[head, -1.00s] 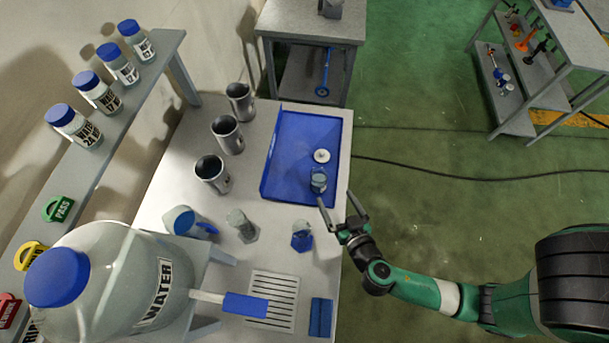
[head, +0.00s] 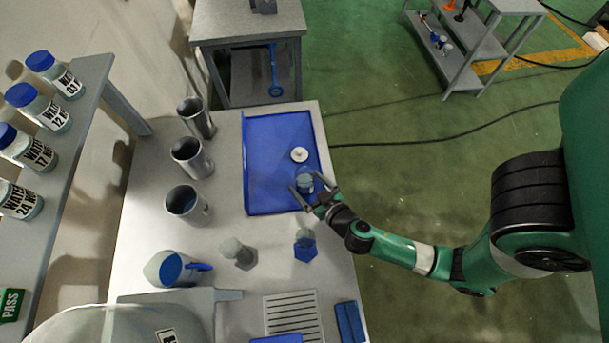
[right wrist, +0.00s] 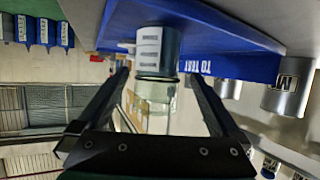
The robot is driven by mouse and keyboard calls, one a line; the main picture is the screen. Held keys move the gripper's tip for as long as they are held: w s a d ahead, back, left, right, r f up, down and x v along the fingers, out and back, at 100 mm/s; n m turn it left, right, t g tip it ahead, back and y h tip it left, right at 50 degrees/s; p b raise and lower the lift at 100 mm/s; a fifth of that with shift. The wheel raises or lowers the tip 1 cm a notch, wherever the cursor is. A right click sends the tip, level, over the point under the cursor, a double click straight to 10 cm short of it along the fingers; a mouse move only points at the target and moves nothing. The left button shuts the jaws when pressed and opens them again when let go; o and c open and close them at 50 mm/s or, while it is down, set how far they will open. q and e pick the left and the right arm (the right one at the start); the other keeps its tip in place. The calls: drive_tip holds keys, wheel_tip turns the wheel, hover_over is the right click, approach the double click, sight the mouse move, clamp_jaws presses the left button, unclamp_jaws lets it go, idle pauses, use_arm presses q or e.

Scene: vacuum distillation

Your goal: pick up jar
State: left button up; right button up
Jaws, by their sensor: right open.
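A small clear glass jar (head: 305,183) stands in the blue tray (head: 262,195), near its front right corner. The jar also shows in the right wrist view (right wrist: 158,88), with a white printed label on its side. My right gripper (head: 313,184) is open at the jar, coming from the front right. In the right wrist view its two fingers (right wrist: 159,75) lie apart, one on each side of the jar, and the jar fills part of the gap. I cannot tell whether either finger touches it. My left gripper is not in view.
A white round lid (head: 299,154) lies in the tray behind the jar. Several metal beakers (head: 186,204) stand left of the tray. A stoppered bottle (head: 238,253) and a small blue-filled vessel (head: 305,246) stand in front. Open floor lies to the right.

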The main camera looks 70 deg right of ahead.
sight(300, 175)
drive_tip(key=p+x, duration=0.1)
drive_tip(key=x, duration=0.3)
drive_tip(key=shift+d+r, duration=0.1)
drive_tip(key=shift+d, duration=0.15)
drive_tip(key=shift+w+d+f, duration=0.25)
drive_tip(key=shift+w, duration=0.15)
clamp_jaws()
drive_tip(key=shift+r, duration=0.2)
wheel_tip(300, 175, up, 10)
drive_tip(key=p, duration=0.4)
drive_tip(key=shift+f+p, duration=0.15)
drive_tip(key=shift+p, duration=0.2)
